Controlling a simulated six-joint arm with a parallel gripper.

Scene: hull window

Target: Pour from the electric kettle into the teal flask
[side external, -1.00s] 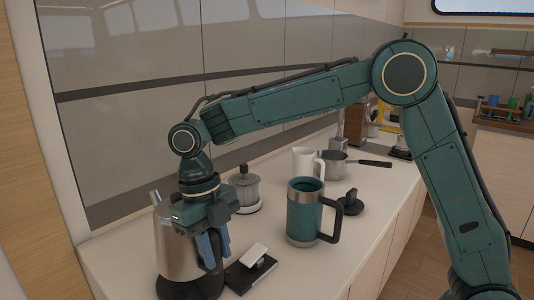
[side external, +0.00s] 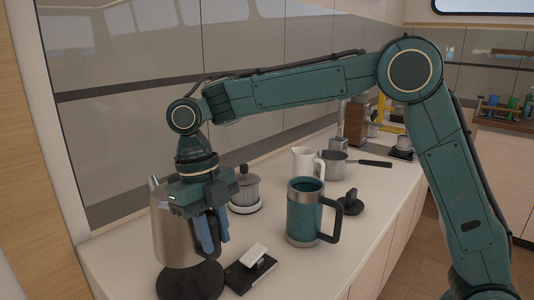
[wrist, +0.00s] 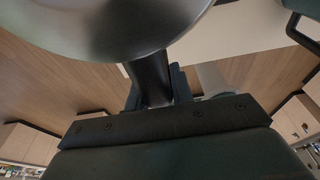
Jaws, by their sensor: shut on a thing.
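The electric kettle (side external: 172,232) is a brushed metal body at the left of the counter in the side view. It is upright and raised a little above its round black base (side external: 190,283). My gripper (side external: 212,240) is shut on the kettle's dark handle, which is mostly hidden behind the fingers. In the wrist view the kettle's metal body (wrist: 120,25) fills the top and its black handle (wrist: 150,80) runs down to my gripper. The teal flask (side external: 303,213), with a steel rim and a dark side handle, stands upright and open on the counter, right of the kettle.
A small black block with a white lever (side external: 250,265) lies between the kettle and the flask. The wall bounds the counter's back.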

